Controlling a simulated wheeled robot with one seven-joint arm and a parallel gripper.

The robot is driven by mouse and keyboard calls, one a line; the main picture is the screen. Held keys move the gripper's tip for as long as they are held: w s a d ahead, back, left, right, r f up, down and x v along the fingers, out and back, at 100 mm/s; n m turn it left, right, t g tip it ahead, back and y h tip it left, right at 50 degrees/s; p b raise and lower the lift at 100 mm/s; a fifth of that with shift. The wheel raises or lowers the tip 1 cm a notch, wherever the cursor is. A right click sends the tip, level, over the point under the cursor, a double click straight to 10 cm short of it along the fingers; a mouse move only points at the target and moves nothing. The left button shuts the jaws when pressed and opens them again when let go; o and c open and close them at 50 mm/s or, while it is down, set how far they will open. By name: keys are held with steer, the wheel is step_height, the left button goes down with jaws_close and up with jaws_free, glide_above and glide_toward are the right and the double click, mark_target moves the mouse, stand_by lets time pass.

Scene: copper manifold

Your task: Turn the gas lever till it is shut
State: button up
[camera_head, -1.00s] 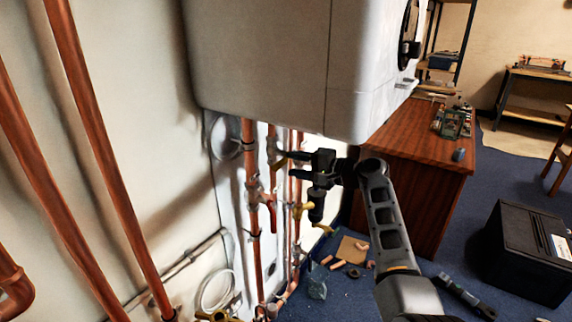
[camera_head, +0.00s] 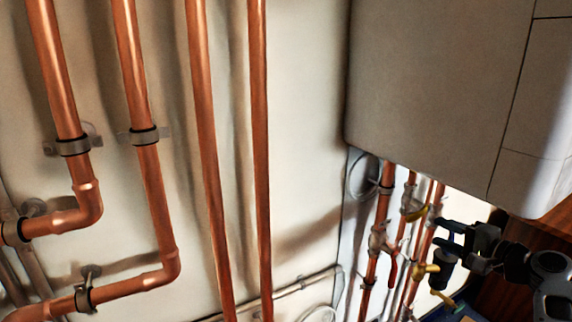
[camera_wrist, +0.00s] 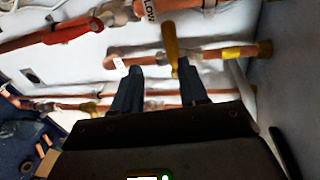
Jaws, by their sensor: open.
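A yellow lever (camera_wrist: 171,47) sits on a copper pipe with a yellow band, in the upper middle of the wrist view. In the head view a yellow lever (camera_head: 421,211) shows on a pipe below the white boiler casing, just left of my gripper (camera_head: 443,234). My gripper is open. In the wrist view its two dark fingers (camera_wrist: 160,78) point at the pipe, and the lever's near end appears between the fingertips. I cannot tell whether either finger touches it.
A red lever (camera_head: 391,271) hangs on a neighbouring pipe, and another yellow handle (camera_head: 426,269) is lower down. The boiler casing (camera_head: 440,90) overhangs the pipes. Several copper pipes (camera_head: 205,130) run along the wall at left.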

steer(key=s+a+f+n+g+h, duration=0.1)
steer(key=s+a+f+h, duration=0.2)
steer(key=s+f, duration=0.6)
steer(key=s+a+f+n+g+h, duration=0.1)
steer(key=s+a+f+h, duration=0.15)
steer(key=s+f, duration=0.65)
steer(key=s+a+f+n+h, duration=0.1)
steer(key=s+a+n, duration=0.15)
steer(key=s, duration=0.55)
steer(key=s+a+n+h, duration=0.15)
steer(key=s+a, duration=0.25)
steer(key=s, duration=0.4)
steer(key=s+a+r+n+t+y, duration=0.1)
steer(key=s+a+r+n, duration=0.3)
steer(key=s+r, duration=0.4)
steer(key=s+a+r+n+t+y, duration=0.1)
steer(key=s+a+r+n, duration=0.3)
steer(key=s+r, duration=0.5)
steer(key=s+a, duration=0.1)
steer(key=s, duration=0.1)
steer(key=shift+s+r, duration=0.3)
